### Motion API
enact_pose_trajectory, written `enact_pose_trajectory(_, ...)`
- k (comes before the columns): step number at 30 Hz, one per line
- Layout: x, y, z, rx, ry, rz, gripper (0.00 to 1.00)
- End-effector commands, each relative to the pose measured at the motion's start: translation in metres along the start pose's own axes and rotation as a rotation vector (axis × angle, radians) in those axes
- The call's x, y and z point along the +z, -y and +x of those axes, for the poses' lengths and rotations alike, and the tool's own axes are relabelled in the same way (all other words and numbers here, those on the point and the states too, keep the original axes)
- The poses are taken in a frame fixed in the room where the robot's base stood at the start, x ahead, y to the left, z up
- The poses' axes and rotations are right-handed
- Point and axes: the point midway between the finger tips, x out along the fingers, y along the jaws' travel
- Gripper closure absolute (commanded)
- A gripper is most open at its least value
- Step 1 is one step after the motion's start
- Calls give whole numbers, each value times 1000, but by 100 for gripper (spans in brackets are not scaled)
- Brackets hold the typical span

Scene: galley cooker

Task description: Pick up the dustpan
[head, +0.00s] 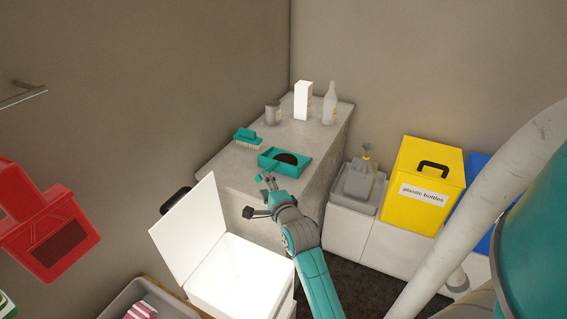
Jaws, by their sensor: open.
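A teal, shallow tray-like thing with a dark hollow, which looks like the dustpan (298,168), lies on the grey counter top near its front edge in the head view. My gripper (265,180) is open and empty, just in front of the dustpan in the picture. Its fingertips are small and partly overlap the counter edge, so I cannot tell the exact gap or their height. No contact with the dustpan shows. A teal brush (247,137) with pale bristles lies behind and left of the dustpan.
A grey jar (272,113), a white carton (302,100) and a pale bottle (330,104) stand at the counter's back.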

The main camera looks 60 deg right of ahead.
Motion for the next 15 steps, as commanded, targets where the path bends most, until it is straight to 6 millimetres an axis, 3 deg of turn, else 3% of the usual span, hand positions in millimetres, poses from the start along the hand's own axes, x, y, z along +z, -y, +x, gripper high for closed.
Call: enact_pose_trajectory(15,-2,5,52,0,0,-1,48)
